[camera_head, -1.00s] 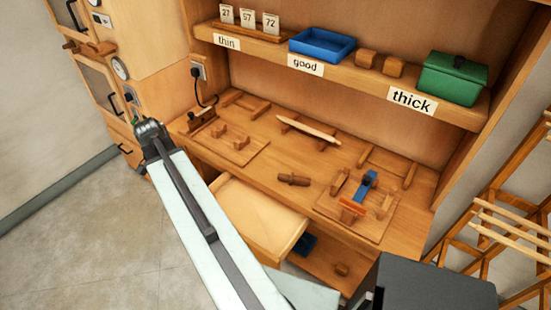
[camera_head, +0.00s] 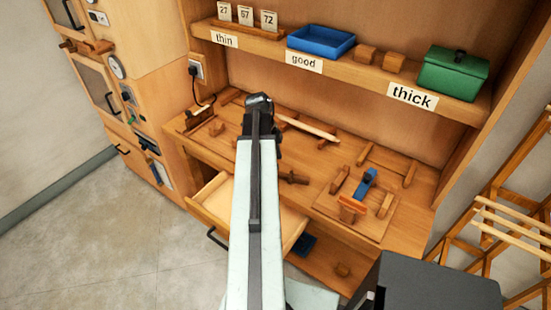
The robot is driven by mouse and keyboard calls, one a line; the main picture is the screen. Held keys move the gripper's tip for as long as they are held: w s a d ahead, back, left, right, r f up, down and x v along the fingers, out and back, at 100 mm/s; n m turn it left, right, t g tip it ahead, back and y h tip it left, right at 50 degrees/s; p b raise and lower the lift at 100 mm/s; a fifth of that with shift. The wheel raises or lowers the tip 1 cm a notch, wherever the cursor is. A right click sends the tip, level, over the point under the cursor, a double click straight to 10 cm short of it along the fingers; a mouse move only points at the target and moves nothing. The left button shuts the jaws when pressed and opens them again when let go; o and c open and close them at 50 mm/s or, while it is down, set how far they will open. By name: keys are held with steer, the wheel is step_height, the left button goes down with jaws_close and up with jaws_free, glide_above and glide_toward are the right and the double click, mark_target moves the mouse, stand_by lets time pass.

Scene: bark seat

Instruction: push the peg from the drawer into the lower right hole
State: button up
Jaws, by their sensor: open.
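The open drawer (camera_head: 213,207) sticks out from the bench front, with a dark handle on its face. My arm crosses in front of it and hides much of its inside; I make out no peg in the part that shows. My gripper (camera_head: 260,104) is at the arm's far end, dark and small, over the back middle of the bench top; it looks empty and its fingertips are hard to make out. A short brown wooden piece (camera_head: 293,178) lies on the bench right of my arm; I cannot tell if it is a peg. I cannot make out the lower right hole.
A board (camera_head: 362,228) with wooden blocks, a blue piece (camera_head: 365,184) and an orange piece (camera_head: 351,204) lies at the bench's right. A pale rod (camera_head: 308,129) lies at the back. Above is a shelf with a blue tray (camera_head: 320,53) and green box (camera_head: 453,83).

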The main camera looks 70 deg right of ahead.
mark_target(281, 173)
steer(key=b+x, duration=0.7)
steer(key=x, duration=0.1)
steer(key=shift+f, duration=0.2)
steer(key=shift+r, duration=0.1)
jaws_close()
steer(key=shift+r, duration=0.1)
step_height(281, 173, up, 6)
steer(key=p, duration=0.6)
